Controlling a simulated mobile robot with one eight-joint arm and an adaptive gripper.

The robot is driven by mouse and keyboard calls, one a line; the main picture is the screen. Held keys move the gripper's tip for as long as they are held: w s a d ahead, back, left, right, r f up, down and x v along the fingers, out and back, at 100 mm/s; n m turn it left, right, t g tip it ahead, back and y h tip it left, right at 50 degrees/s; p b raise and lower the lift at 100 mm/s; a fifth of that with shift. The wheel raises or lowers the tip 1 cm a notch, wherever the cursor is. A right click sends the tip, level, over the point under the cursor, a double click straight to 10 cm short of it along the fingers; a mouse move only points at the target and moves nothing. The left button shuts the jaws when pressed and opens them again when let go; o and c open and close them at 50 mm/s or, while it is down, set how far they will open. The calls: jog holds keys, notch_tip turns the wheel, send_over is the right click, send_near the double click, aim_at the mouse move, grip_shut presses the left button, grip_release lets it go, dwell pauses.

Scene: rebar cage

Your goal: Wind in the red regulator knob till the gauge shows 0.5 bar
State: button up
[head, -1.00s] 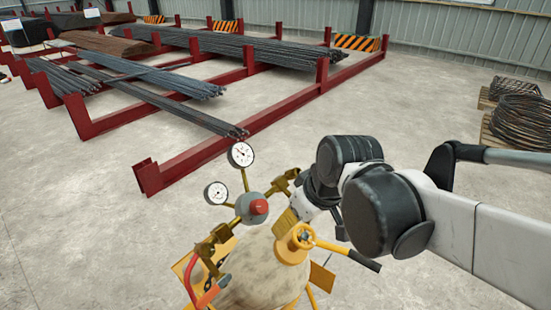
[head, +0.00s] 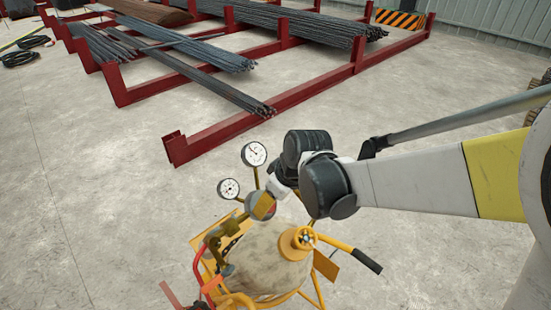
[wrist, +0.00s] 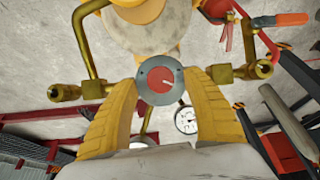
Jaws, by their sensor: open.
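The red regulator knob (wrist: 160,84) shows face-on in the wrist view, a red disc with a white mark inside a grey ring. My gripper (wrist: 160,79) is open, its two yellow fingers one on each side of the knob; contact is not clear. In the head view my gripper (head: 264,206) covers the regulator front, and the knob is hidden. Two white round gauges, the upper one (head: 255,154) and the lower left one (head: 229,188), stand on brass stems; their needles are too small to read. One gauge (wrist: 187,120) also shows in the wrist view.
The regulator sits by a dusty tank (head: 262,262) in a yellow trolley with a black-gripped handle (head: 366,261). A yellow valve (head: 298,241) is near my arm. Brass fittings (wrist: 65,93) flank the knob.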

jog(key=shift+x, duration=0.9)
